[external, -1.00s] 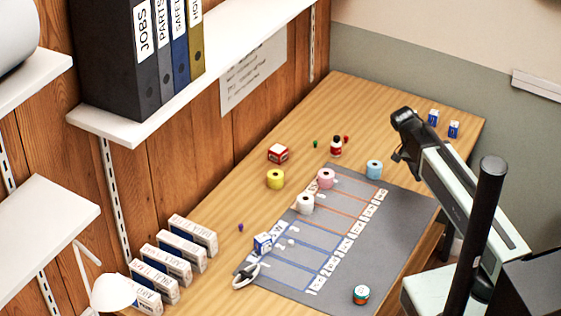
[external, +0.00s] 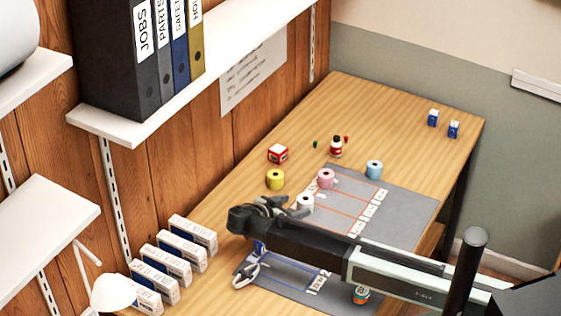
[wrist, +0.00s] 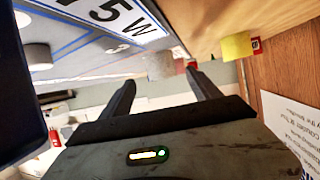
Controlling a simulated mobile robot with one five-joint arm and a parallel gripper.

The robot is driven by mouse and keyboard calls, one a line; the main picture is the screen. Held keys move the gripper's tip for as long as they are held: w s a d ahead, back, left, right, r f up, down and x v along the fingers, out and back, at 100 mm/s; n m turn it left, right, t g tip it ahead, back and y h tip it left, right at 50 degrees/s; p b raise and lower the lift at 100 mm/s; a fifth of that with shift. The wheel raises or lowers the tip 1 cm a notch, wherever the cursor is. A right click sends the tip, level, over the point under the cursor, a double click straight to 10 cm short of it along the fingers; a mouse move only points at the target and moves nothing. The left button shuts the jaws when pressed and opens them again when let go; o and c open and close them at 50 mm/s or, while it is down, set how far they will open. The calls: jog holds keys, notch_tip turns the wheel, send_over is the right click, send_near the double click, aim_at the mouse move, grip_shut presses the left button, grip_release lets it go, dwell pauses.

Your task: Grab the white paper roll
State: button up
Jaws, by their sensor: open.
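The white paper roll (external: 305,202) stands upright on the grey mat, near the pink roll (external: 326,179). My gripper (external: 284,206) is open and empty, just left of the white roll and close to it in the external view; I cannot tell whether they touch. In the wrist view, upside down, the open fingers (wrist: 160,78) point toward a pinkish roll (wrist: 162,65). A shaded, pale roll (wrist: 38,56), apparently the white one, is apart from the fingers at the left.
A yellow roll (external: 275,179), a red-and-white box (external: 278,154) and a light-blue roll (external: 374,169) stand nearby. A red-and-white bottle (external: 336,146) is further back. White-and-blue boxes (external: 187,244) line the wall side. The table's far end is mostly clear.

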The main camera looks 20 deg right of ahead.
aim_at(300, 203)
jog(key=b+x, duration=0.2)
jog(key=x, duration=0.4)
jog(key=shift+w+d+f, duration=0.2)
jog(key=shift+w+d, duration=0.05)
jog(key=shift+w, duration=0.05)
jog(key=shift+r, duration=0.1)
jog(key=c, duration=1.5)
